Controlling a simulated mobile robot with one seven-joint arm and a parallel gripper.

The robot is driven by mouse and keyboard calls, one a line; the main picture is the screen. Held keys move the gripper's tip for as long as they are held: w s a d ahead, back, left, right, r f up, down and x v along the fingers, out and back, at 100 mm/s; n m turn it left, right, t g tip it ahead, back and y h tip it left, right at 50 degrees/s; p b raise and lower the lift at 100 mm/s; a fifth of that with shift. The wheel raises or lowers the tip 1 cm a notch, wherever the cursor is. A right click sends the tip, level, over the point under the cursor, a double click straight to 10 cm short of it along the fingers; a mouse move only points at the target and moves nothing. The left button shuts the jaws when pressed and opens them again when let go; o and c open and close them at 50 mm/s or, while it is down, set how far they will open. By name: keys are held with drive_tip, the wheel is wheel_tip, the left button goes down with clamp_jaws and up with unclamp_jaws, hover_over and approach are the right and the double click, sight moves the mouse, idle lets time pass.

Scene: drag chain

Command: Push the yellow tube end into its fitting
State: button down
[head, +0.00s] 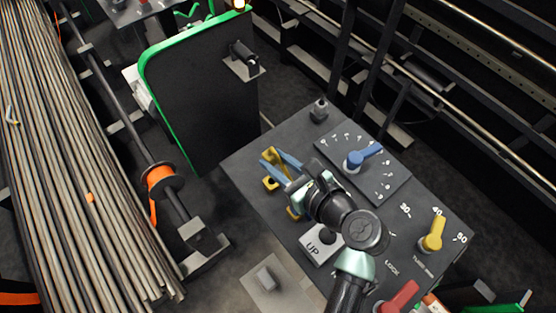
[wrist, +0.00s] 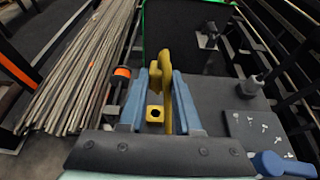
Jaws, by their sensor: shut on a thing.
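My gripper (head: 277,164) has blue fingers and reaches over the left part of the dark panel. In the wrist view the fingers (wrist: 160,76) stand on both sides of a yellow piece, the yellow tube end (wrist: 167,70), and are shut on it. It is long and narrow, and its top stands above the fingertips. A yellow block with a dark square hole (wrist: 154,114), perhaps the fitting, shows low between the fingers, beside the tube end. I cannot tell whether they touch. In the head view the yellow parts (head: 269,183) are partly hidden by my gripper.
The dark panel (head: 250,160) carries a blue lever (head: 364,156), a yellow lever (head: 434,233), a red lever (head: 398,298) and a small grey post (head: 319,109). A black, green-edged screen (head: 200,100) stands behind. A bundle of rods (head: 70,150) lies left.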

drive_tip(key=shift+s+r+p, duration=0.1)
drive_tip(key=shift+r+p, duration=0.15)
drive_tip(key=shift+p, duration=0.4)
drive_tip(key=shift+f+b, duration=1.75)
drive_tip(key=shift+f, duration=1.35)
drive_tip(key=shift+p, duration=1.2)
drive_tip(key=shift+f+b, duration=0.7)
drive_tip(key=shift+f, duration=0.65)
drive_tip(key=shift+r, duration=0.15)
drive_tip(key=shift+r+p, duration=0.8)
drive_tip(key=shift+p, duration=0.35)
drive_tip(key=shift+p, duration=0.55)
